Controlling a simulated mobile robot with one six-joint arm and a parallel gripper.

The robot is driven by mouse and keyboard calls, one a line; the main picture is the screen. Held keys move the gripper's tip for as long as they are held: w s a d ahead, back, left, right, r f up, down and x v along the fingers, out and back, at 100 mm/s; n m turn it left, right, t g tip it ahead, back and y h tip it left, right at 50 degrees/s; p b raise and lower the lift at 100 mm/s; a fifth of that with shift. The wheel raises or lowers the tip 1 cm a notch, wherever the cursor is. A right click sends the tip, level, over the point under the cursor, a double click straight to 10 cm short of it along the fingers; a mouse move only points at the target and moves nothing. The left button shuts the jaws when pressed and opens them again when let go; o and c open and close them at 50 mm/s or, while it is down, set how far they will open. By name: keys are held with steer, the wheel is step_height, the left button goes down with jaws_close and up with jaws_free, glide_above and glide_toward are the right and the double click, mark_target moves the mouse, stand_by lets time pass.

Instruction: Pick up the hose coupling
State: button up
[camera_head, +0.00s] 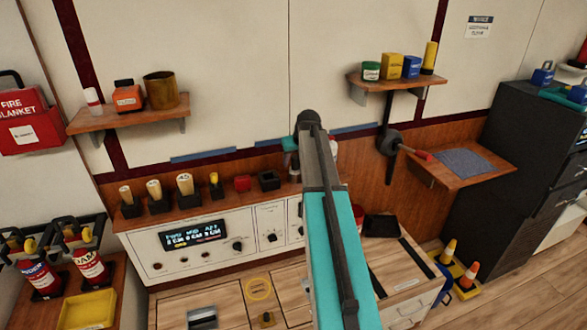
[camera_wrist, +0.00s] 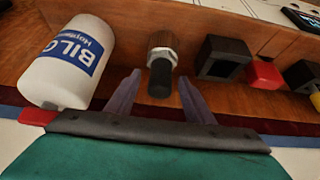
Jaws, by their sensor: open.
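The hose coupling (camera_wrist: 162,58) shows in the wrist view, with a ribbed brass-coloured end, a silver hex collar and a black end. It is on the brown wooden ledge (camera_wrist: 125,30). My gripper (camera_wrist: 159,78) is open, with one finger on each side of the black end. Gaps show between the fingers and the coupling, so nothing is held.
A white bottle (camera_wrist: 68,62) with a blue label stands close beside the left finger. A black open box (camera_wrist: 222,58) and a red block (camera_wrist: 263,74) are to the right. The console panel (camera_head: 205,240) is below the ledge. A bracketed shelf (camera_head: 398,83) is at upper right.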

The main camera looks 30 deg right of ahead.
stand_by(0.5)
jaws_close()
steer(key=shift+r, duration=0.15)
steer(key=shift+r+b, duration=1.1)
steer(key=shift+r, duration=3.8)
step_height(320, 180, up, 6)
steer(key=p, duration=0.3)
steer(key=shift+p, duration=0.4)
